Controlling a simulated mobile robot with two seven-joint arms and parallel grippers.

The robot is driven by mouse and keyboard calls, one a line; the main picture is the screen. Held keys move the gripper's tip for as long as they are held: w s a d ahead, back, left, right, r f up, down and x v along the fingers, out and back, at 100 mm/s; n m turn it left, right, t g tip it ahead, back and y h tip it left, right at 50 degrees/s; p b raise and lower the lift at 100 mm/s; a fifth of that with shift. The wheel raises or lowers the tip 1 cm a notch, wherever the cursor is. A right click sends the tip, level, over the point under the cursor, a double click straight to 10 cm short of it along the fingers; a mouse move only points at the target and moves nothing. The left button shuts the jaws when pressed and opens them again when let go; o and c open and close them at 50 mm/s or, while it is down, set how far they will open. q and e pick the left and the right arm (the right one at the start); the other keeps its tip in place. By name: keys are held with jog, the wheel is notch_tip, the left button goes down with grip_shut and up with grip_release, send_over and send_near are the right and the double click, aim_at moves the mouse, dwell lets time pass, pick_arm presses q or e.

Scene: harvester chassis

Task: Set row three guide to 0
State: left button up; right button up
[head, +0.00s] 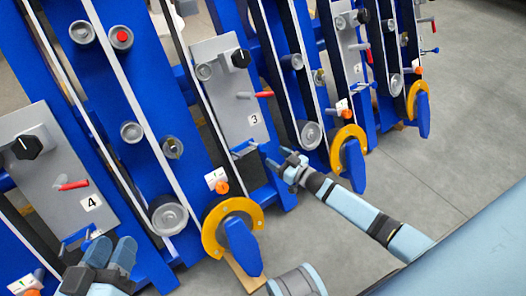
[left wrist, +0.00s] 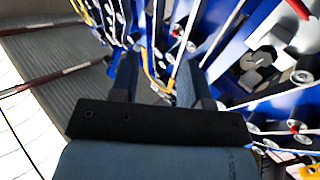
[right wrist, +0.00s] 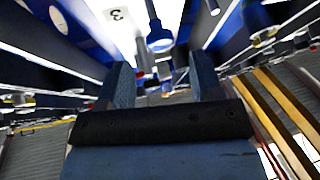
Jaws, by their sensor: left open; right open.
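The row three panel (head: 228,92) is a grey plate marked 3. It bears a black knob (head: 241,58) and a red-tipped lever (head: 258,94). Below it are an orange piece (head: 222,187) and a small white marked card (head: 215,176); I cannot tell which part is the guide, and its reading is too small to make out. My right gripper (head: 278,163) is open and empty, below the panel and to the right of the orange piece. The 3 label (right wrist: 117,14) shows in the right wrist view. My left gripper (head: 112,252) is open and empty, below the row four panel.
The row four panel (head: 55,165) stands at left with its own knob (head: 28,147) and red lever (head: 73,185). Blue frames with belts and rollers crowd the space. A yellow ring with a blue plate (head: 242,247) juts out low. Grey floor (head: 460,110) is clear at right.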

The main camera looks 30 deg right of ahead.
aim_at(265, 149)
jog(key=b+x, duration=0.1)
jog(key=x, duration=0.4)
jog(key=shift+w+b, duration=0.35)
jog(key=shift+w+a, duration=0.2)
jog(key=shift+w, duration=0.2)
pick_arm(q)
jog(key=shift+w+a+f+m+t, duration=0.15)
jog(key=shift+w+a+m+t, duration=0.15)
jog(key=shift+w+m, duration=0.35)
pick_arm(e)
grip_shut()
pick_arm(q)
jog(key=shift+s+d+f+n+p, duration=0.15)
jog(key=shift+s+f+n+p, duration=0.1)
jog(key=shift+p, duration=0.1)
pick_arm(e)
jog(key=d, duration=0.3)
jog(key=shift+w+d, duration=0.2)
jog(key=shift+d, duration=0.05)
